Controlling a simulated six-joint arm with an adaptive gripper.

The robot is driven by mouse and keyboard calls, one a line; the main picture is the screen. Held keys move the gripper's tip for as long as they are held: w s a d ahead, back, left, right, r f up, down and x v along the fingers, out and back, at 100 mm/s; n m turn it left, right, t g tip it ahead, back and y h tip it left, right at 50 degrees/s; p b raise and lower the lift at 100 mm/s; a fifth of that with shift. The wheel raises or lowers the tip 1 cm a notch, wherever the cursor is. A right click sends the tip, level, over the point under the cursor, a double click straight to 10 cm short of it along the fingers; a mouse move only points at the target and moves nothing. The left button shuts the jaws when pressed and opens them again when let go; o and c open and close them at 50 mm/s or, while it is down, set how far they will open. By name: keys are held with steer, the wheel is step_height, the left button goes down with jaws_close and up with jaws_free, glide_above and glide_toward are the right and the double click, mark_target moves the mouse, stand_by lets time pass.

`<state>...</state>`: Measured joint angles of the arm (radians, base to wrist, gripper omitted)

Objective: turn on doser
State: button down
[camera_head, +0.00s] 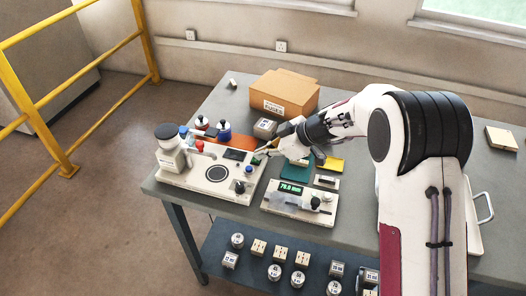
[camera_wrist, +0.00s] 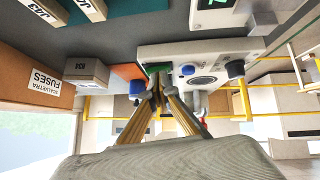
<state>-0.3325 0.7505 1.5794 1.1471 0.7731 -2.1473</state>
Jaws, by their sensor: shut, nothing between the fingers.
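The doser (camera_head: 189,180) is a pale flat unit at the left end of the table, with a white bottle, a round plate, a dark display (camera_head: 235,155) and knobs. In the wrist view the doser (camera_wrist: 215,52) appears upside down, with a blue knob (camera_wrist: 187,70) and a black knob (camera_wrist: 235,69). My gripper (camera_head: 263,153) is shut and empty at the doser's back right corner. In the wrist view its fingertips (camera_wrist: 158,76) are close to a small green part (camera_wrist: 159,65) on the doser. I cannot tell whether they touch it; they partly cover that corner.
A gauge with a lit green readout (camera_head: 290,188) sits just right of the doser. A cardboard box (camera_head: 284,94) and a small labelled box (camera_head: 265,128) stand behind my gripper. Blue-capped and red-marked bottles (camera_head: 224,131) stand behind the doser.

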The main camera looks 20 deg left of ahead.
steer(key=shift+r, duration=0.1)
stand_by(0.3)
steer(key=shift+s+r, duration=0.1)
steer(key=shift+r, duration=0.7)
step_height(320, 180, up, 2)
steer(key=shift+s+r, duration=0.1)
steer(key=shift+s, duration=0.05)
steer(key=v, duration=1)
steer(key=shift+w+a+r, duration=0.1)
steer(key=shift+w+r, duration=0.05)
steer(key=shift+w, duration=0.45)
steer(key=shift+a, duration=0.1)
